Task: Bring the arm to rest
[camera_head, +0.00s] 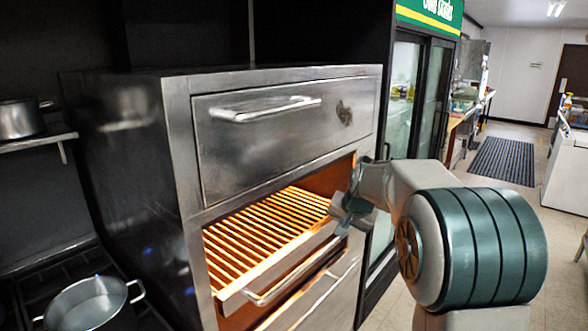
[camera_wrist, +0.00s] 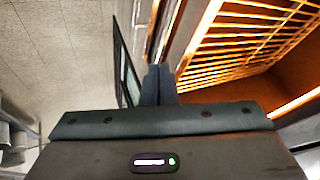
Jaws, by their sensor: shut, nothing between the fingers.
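My gripper (camera_head: 346,217) is at the right front corner of the open oven compartment, close to its front edge. In the wrist view my gripper (camera_wrist: 158,84) has its two dark fingers together with nothing between them. A slatted rack (camera_head: 265,235) lit orange fills the compartment, and the rack (camera_wrist: 235,45) also shows in the wrist view, to the right of the fingers. My arm hides the right end of the compartment's front. I cannot tell whether the fingers touch the oven (camera_head: 180,150).
The upper drawer (camera_head: 285,140) is shut and has a bar handle (camera_head: 265,109). A pull-out front with a handle (camera_head: 290,280) sits below the rack. A pot (camera_head: 92,305) stands at lower left. A glass-door fridge (camera_head: 405,90) is behind my arm. Open floor (camera_head: 485,205) lies right.

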